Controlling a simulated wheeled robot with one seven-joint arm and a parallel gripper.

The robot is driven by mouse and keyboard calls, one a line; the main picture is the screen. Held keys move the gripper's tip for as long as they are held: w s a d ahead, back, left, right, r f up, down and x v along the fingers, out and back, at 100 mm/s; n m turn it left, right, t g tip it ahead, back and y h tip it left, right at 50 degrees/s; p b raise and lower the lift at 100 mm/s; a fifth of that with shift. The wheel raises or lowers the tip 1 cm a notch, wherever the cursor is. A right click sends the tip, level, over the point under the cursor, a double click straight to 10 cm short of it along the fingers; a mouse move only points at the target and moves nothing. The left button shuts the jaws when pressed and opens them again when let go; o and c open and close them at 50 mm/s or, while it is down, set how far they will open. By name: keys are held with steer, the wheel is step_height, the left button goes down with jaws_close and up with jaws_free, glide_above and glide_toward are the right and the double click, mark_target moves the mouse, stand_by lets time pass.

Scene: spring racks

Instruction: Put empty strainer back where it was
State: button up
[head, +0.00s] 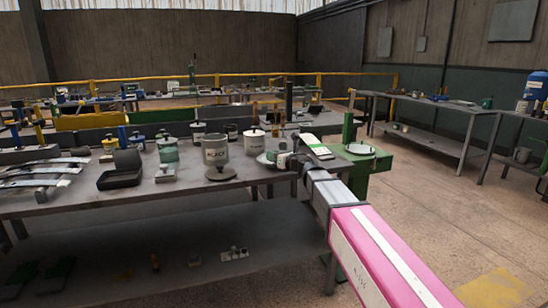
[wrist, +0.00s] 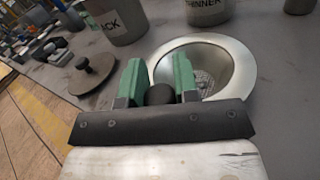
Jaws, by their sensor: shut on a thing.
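The strainer (wrist: 246,68) is a round metal bowl with a wide pale rim and a mesh bottom. In the wrist view it is just beyond my gripper (wrist: 158,82), toward the right, and looks empty. The green fingers are shut on a dark rounded piece between them, which looks like the strainer's handle. In the head view the strainer's pale rim (head: 264,159) shows beside my gripper (head: 283,161), over the bench's right part. I cannot tell whether the strainer touches the bench top.
A grey pot marked BLACK (head: 215,153) and a can marked THINNER (wrist: 207,12) stand close by. A dark disc with a knob (wrist: 93,75) lies left of my gripper in the wrist view. The grey bench (head: 120,203) is crowded toward its back.

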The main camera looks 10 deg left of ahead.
steer(key=shift+f, duration=0.1)
steer(key=o, duration=1)
